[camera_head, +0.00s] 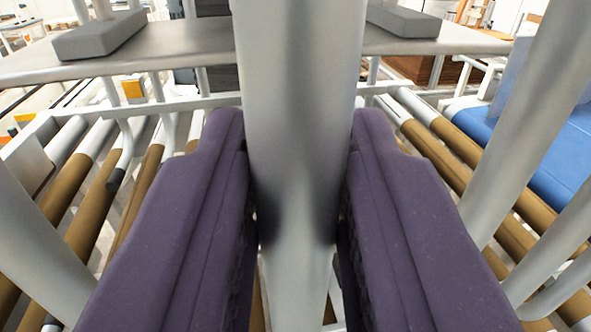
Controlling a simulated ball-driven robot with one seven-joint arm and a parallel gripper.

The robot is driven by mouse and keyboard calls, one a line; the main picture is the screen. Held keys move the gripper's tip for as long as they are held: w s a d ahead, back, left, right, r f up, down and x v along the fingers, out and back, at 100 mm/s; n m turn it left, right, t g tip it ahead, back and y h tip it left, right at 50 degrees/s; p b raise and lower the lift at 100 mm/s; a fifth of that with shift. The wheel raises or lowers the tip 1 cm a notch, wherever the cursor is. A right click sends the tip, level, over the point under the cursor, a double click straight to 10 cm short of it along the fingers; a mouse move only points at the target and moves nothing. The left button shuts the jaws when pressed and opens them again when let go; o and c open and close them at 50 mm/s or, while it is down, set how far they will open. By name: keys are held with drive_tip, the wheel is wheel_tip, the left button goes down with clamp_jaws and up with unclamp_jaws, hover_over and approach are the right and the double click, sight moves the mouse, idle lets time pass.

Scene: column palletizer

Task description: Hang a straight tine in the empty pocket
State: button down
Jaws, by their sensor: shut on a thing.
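My gripper (298,130) has two dark purple fingers, one on each side of a pale grey straight tine (300,60). It is shut on this tine, which stands upright in the middle of the view and runs out of the top of the picture. The tine's top end is out of view, and its lower part shows between the fingers. I cannot make out an empty pocket in this view. A grey plate (185,50) lies behind the tine, at the top of the view.
Grey blocks with stems sit on the plate, at left (100,35) and right (403,20). Pale bars slant close by, at left (38,250) and right (530,125). Brown rollers (95,205) run below. A blue surface (560,165) is at right.

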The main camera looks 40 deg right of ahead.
drive_tip(key=shift+x, duration=1)
drive_tip(key=shift+w+f, duration=0.1)
drive_tip(key=shift+w, duration=0.15)
drive_tip(key=shift+f+b, duration=1.1)
drive_tip(key=shift+b, duration=0.05)
drive_tip(key=shift+a, duration=0.1)
drive_tip(key=c, duration=0.8)
unclamp_jaws()
drive_tip(key=shift+c, duration=0.2)
drive_tip(key=shift+f, duration=0.1)
drive_tip(key=v, duration=0.8)
